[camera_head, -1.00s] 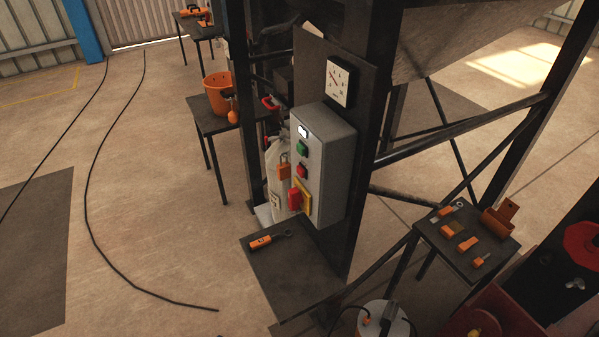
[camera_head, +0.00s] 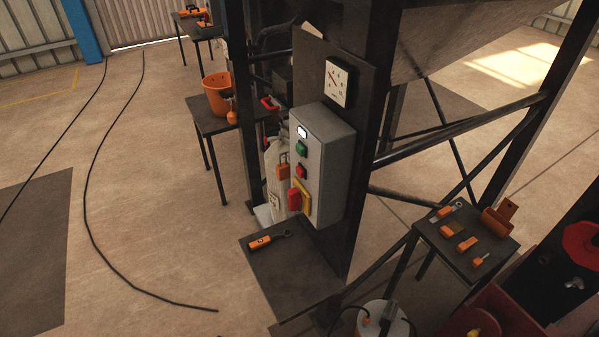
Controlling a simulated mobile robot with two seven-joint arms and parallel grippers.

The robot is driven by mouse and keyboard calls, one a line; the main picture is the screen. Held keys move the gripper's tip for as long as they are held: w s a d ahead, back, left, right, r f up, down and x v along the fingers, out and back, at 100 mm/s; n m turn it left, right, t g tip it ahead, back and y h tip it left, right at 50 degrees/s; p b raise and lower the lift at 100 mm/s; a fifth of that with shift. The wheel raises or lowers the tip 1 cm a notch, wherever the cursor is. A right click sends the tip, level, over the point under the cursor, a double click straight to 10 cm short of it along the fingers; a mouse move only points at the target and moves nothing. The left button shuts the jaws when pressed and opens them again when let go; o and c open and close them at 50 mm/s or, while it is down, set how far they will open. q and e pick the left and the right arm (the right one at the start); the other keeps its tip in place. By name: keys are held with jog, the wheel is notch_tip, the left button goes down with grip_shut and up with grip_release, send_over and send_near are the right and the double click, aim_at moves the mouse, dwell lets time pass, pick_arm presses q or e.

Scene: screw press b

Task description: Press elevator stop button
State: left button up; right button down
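A grey control box (camera_head: 334,165) is mounted on a dark panel of the steel frame in the middle of the head view. Its front carries a white light or switch (camera_head: 302,132) at the top, a green button (camera_head: 301,148) below it, a small red button (camera_head: 301,171), and a larger red button (camera_head: 293,198) on a yellow backing (camera_head: 305,194) near the bottom. I cannot read any labels on them. Neither of my grippers is in view, and nothing touches the box.
A dark plate (camera_head: 295,287) with an orange-handled tool (camera_head: 261,242) juts out below the box. A dark table (camera_head: 475,272) with orange tools stands right. An orange bucket (camera_head: 217,94) stands on a table behind left. A cable (camera_head: 89,180) crosses the open floor at left.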

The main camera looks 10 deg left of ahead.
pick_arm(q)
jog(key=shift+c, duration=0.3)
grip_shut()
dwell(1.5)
